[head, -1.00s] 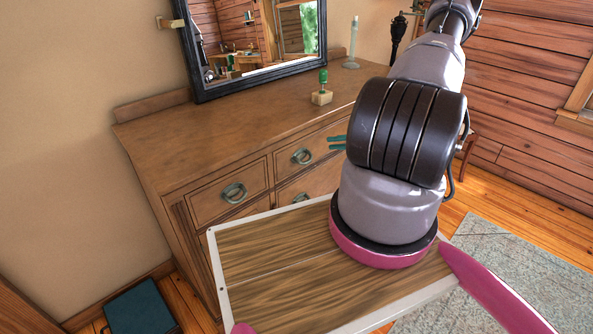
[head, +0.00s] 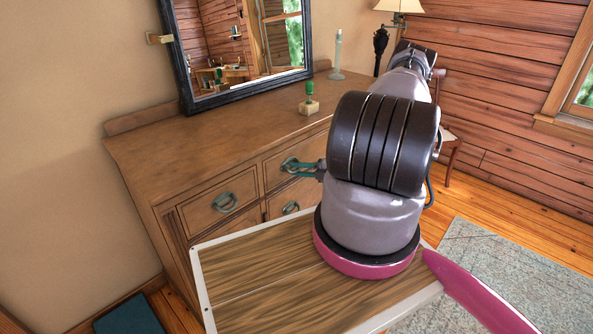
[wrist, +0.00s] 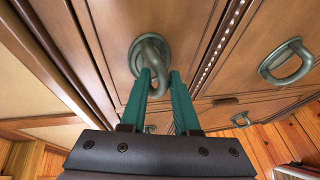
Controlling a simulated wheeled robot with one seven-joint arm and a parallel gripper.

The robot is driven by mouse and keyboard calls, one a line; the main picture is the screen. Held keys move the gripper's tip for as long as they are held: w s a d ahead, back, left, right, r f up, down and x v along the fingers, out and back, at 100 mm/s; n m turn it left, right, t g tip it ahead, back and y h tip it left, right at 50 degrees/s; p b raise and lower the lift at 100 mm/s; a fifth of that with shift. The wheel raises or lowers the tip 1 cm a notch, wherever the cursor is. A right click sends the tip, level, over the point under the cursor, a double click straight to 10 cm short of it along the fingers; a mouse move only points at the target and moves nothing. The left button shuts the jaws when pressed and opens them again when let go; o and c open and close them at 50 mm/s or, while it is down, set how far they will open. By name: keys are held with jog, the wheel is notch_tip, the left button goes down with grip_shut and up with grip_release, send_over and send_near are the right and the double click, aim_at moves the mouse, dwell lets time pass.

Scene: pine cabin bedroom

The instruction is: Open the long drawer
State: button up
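The wooden dresser (head: 180,190) has several drawers with round metal ring pulls. My gripper (head: 306,169) has two teal fingers at the ring pull (head: 289,164) of an upper front drawer, right of the top left drawer (head: 223,203). In the wrist view, my gripper (wrist: 161,73) has its fingertips at the lower part of that ring pull (wrist: 142,50). The fingers stand apart, with part of the ring seen at the gap; firm contact cannot be told. The drawers in view look closed. My arm hides the dresser's right front, so which drawer is long is unclear.
A mirror (head: 245,50), a small green-topped object (head: 309,104) and a pale candlestick (head: 337,60) are on the dresser top. A dark teal box (head: 130,315) lies on the floor at left. A pale rug (head: 500,270) lies at right.

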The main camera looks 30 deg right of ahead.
jog(key=shift+w+a+f, duration=0.1)
jog(key=shift+w+a, duration=0.15)
jog(key=shift+w, duration=0.05)
grip_shut()
dwell(1.3)
